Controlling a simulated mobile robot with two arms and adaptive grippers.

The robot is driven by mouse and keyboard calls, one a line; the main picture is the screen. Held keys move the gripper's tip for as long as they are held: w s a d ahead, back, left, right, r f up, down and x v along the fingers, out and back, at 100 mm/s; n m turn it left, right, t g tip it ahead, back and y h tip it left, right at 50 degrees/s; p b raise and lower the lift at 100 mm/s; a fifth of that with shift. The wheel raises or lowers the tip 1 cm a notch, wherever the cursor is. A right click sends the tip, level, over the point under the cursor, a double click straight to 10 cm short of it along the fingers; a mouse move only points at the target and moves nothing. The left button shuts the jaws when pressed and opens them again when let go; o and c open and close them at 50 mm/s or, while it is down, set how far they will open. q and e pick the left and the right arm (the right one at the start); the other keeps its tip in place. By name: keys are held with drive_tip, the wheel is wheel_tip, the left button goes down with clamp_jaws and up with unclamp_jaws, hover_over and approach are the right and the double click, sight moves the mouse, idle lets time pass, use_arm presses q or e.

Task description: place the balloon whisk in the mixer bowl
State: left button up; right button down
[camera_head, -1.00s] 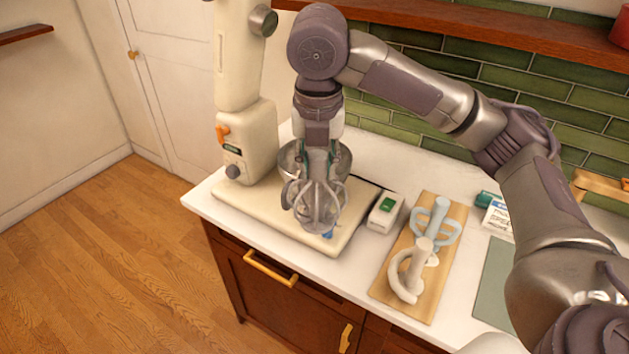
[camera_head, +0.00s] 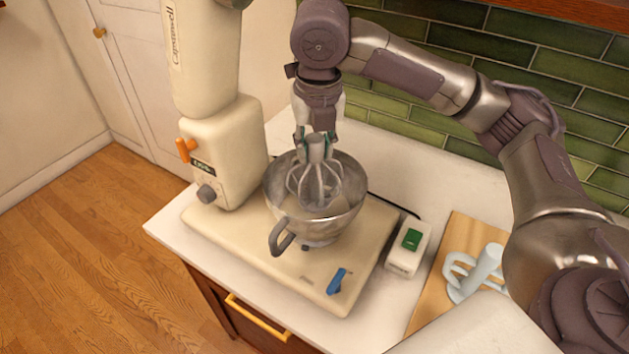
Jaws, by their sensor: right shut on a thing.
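The balloon whisk (camera_head: 316,188) is a grey wire whisk with a short thick hub. My right gripper (camera_head: 316,138) comes down from above and is shut on the whisk's hub. The whisk hangs upright with its wires inside the mouth of the mixer bowl (camera_head: 336,227). The bowl is shiny metal with a handle at its front left and stands on the mixer's base. I cannot tell whether the wires touch the bowl's floor. My left gripper is not in view.
The cream stand mixer (camera_head: 222,150) rises left of the bowl, its column close by. A blue lever (camera_head: 339,281) is on its base. A white switch box (camera_head: 408,249) and a wooden board (camera_head: 436,290) with a pale blue attachment (camera_head: 474,273) are at right.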

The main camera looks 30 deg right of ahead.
sight(315, 172)
drive_tip(key=shift+s+f, duration=0.1)
drive_tip(key=shift+f, duration=0.55)
drive_tip(key=shift+d+f, duration=0.1)
drive_tip(key=shift+f, duration=0.3)
drive_tip(key=shift+w+f, duration=0.2)
drive_tip(key=shift+f, duration=0.2)
wheel_tip(315, 172, down, 3)
drive_tip(key=shift+f+p, duration=0.15)
drive_tip(key=shift+p, duration=0.15)
drive_tip(key=shift+f, duration=0.1)
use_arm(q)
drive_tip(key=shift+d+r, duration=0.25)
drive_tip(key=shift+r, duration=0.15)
use_arm(e)
drive_tip(key=c, duration=0.8)
unclamp_jaws()
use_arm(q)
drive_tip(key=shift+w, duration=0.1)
